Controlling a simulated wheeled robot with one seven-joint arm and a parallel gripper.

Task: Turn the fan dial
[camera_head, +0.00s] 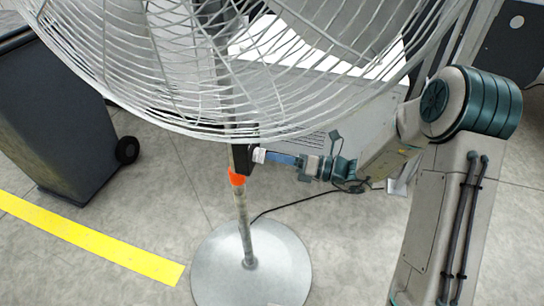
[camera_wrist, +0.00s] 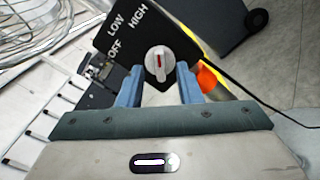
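The fan dial (camera_wrist: 159,62) is a white knob with a red mark on a black control panel (camera_wrist: 181,42) lettered OFF, LOW and HIGH. Its grip bar stands roughly upright in the wrist view; I cannot tell which label it is set to. In the head view the dial (camera_head: 259,155) shows small, facing right on the fan's pole below the cage. My gripper (camera_wrist: 160,82) is open, with one blue finger on each side of the dial. Gaps show between the fingers and the knob. In the head view my gripper (camera_head: 268,157) reaches the dial from the right.
The fan's wire cage (camera_head: 220,90) hangs just above my arm. Its pole has an orange collar (camera_head: 237,177) and stands on a round base (camera_head: 251,268). A white machine (camera_head: 345,105) is behind. A dark wheeled bin (camera_head: 60,120) and yellow floor stripe (camera_head: 90,240) are left.

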